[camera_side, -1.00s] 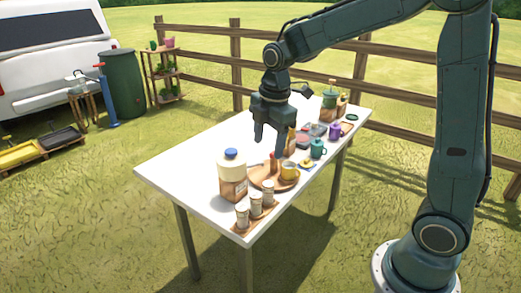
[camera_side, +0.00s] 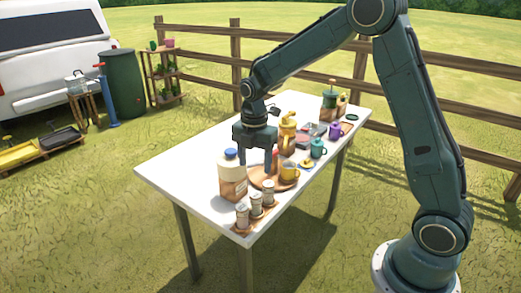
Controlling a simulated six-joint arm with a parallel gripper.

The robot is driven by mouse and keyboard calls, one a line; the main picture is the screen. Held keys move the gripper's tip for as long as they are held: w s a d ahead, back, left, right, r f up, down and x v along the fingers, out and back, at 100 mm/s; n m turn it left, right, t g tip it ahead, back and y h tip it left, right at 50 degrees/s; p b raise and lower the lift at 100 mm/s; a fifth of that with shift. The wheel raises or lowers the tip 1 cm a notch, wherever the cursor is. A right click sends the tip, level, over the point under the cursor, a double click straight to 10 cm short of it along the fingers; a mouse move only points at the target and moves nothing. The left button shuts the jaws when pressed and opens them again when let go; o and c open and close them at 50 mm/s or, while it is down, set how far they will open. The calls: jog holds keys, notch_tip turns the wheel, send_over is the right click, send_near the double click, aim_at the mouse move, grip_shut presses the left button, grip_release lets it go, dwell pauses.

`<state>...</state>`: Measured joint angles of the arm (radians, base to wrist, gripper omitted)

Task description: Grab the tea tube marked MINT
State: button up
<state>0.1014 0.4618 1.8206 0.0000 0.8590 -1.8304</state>
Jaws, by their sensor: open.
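Three small pale tubes with light caps stand in a row near the table's front corner: a front tube (camera_side: 242,216), a middle tube (camera_side: 256,205) and a back tube (camera_side: 268,193). Their labels are too small to read, so I cannot tell which is marked MINT. My gripper (camera_side: 256,165) points down, open and empty, above the table behind the row. It is apart from the tubes, between the cream jug and the yellow bottle in the picture.
A cream jug with a blue cap (camera_side: 232,178) stands left of the tubes. A yellow bottle (camera_side: 287,135) and teal mug (camera_side: 318,148) stand farther back. The table's left part (camera_side: 185,165) is clear.

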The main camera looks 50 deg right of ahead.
send_over(255, 195)
jog(key=shift+s+a+f, duration=0.1)
jog(key=shift+s+f, duration=0.05)
jog(key=shift+f, duration=3.4)
jog(key=shift+f, duration=0.1)
jog(key=shift+f, duration=2.5)
grip_shut()
jog(key=shift+r, duration=0.15)
notch_tip(255, 195, up, 20)
